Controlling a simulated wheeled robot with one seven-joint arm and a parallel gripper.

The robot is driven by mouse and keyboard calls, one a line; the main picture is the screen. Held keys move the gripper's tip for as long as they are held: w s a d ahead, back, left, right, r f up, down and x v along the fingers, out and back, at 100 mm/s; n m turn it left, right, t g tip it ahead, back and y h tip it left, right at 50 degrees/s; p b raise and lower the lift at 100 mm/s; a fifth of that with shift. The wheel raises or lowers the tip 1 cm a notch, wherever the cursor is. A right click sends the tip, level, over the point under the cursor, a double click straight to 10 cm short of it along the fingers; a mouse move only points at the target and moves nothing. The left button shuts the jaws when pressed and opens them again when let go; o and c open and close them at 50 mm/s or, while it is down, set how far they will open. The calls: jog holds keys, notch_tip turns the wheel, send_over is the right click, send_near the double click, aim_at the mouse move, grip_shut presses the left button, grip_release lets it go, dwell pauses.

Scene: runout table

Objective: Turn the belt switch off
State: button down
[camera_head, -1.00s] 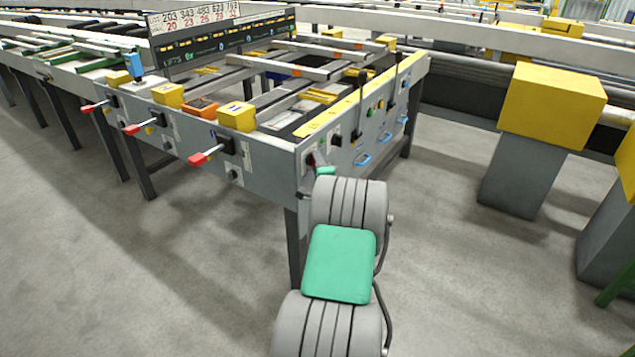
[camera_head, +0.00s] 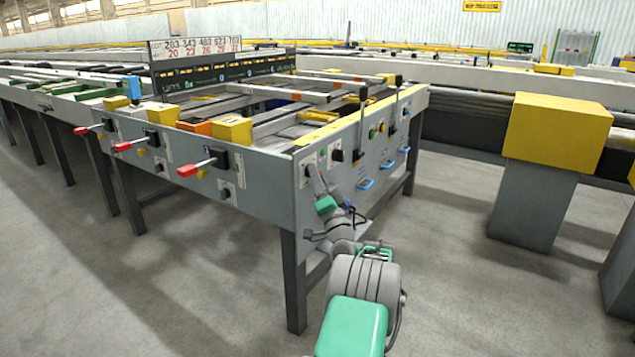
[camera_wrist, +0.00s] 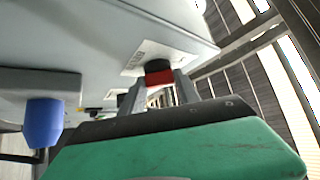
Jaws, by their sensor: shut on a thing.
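The belt switch (camera_wrist: 158,72), a knob with a black top and a red lower part on a pale label plate, shows in the wrist view between my two fingers. My gripper (camera_wrist: 160,84) is shut on it. In the head view my gripper (camera_head: 312,178) reaches up to the near end of the table's grey side panel (camera_head: 325,215), at the label plate below the corner. There my fingers hide most of the switch, and its exact setting cannot be read.
To the right on the same panel are a black knob (camera_head: 337,156), green buttons (camera_head: 372,134), blue handles (camera_head: 366,183) and upright levers. Red-tipped levers (camera_head: 190,170) stick out of the front. A yellow block on a grey post (camera_head: 532,205) stands right. Floor between is clear.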

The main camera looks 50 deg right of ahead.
jog(key=shift+n, duration=0.3)
jog(key=c, duration=0.9)
grip_release()
jog(key=v, duration=0.7)
jog(key=shift+s+a+f, duration=0.1)
jog(key=shift+s+f, duration=0.15)
jog(key=shift+f, duration=0.05)
jog(key=shift+s, duration=0.1)
